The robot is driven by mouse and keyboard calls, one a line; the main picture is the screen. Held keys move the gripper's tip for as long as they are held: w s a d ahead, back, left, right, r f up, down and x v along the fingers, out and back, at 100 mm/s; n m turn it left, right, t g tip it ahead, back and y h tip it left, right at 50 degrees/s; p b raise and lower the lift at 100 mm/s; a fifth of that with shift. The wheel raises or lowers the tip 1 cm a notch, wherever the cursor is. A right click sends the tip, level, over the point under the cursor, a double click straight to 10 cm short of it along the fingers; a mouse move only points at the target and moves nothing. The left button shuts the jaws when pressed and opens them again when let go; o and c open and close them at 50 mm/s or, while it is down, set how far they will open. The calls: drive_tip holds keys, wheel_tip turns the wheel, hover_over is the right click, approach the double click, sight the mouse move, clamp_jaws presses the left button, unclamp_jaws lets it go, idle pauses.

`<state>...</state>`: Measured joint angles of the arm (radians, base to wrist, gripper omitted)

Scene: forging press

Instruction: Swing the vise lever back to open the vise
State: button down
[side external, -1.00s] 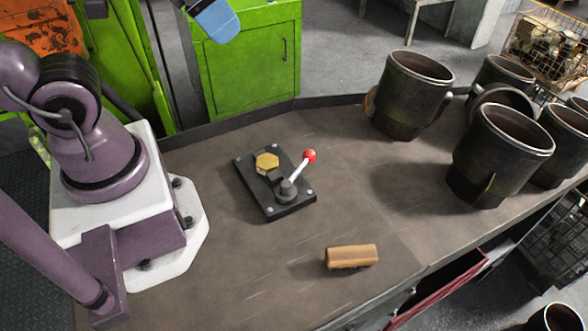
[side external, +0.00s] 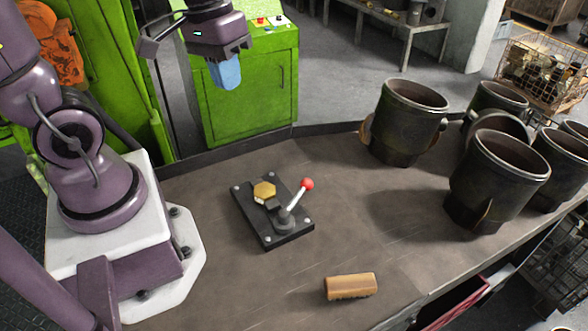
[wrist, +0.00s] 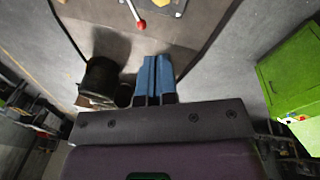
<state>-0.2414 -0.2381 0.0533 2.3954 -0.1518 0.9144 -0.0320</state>
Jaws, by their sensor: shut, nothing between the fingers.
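The vise (side external: 268,228) is a dark plate bolted on the workbench, with a gold hexagonal piece (side external: 264,190) at its jaw. Its lever (side external: 297,197) is a pale rod with a red ball knob (side external: 307,184), tilted up toward the right and back. The knob also shows at the top of the wrist view (wrist: 141,25), with part of the vise beside it. My gripper (side external: 226,82) has blue fingers and is shut and empty. It hangs high above and behind the vise, well apart from the lever. The blue fingers also show in the wrist view (wrist: 156,72).
A wooden block (side external: 350,286) lies on the bench (side external: 210,275) in front of the vise. Several dark metal pots (side external: 405,125) stand at the right. A green cabinet (side external: 247,95) is behind the bench. The bench around the vise is clear.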

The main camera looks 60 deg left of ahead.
drive_tip(key=w+a+f+n+h, duration=0.3)
drive_tip(key=w+f+n, duration=0.1)
drive_tip(key=f+n, duration=0.3)
drive_tip(key=w+a+f+n+t+h, duration=0.1)
drive_tip(key=w+a+f+n+h, duration=0.2)
drive_tip(key=f+n, duration=0.4)
drive_tip(key=a+n, duration=0.1)
drive_tip(key=n, duration=0.1)
drive_tip(key=shift+w+a+f+n, duration=0.25)
drive_tip(key=shift+w+a+n, duration=0.05)
drive_tip(key=shift+w, duration=0.05)
drive_tip(key=shift+d, duration=0.1)
drive_tip(key=x, duration=1)
drive_tip(key=shift+d, duration=0.3)
drive_tip(key=shift+w+d+f, duration=0.1)
drive_tip(key=shift+w+d, duration=0.1)
drive_tip(key=shift+d, duration=0.35)
drive_tip(key=shift+w+d+f, duration=0.1)
drive_tip(key=shift+w+d, duration=0.1)
drive_tip(key=shift+d, duration=0.35)
drive_tip(key=shift+w+d+f, duration=0.1)
drive_tip(key=shift+w+d, duration=0.05)
drive_tip(key=shift+d, duration=0.4)
drive_tip(key=shift+w, duration=0.1)
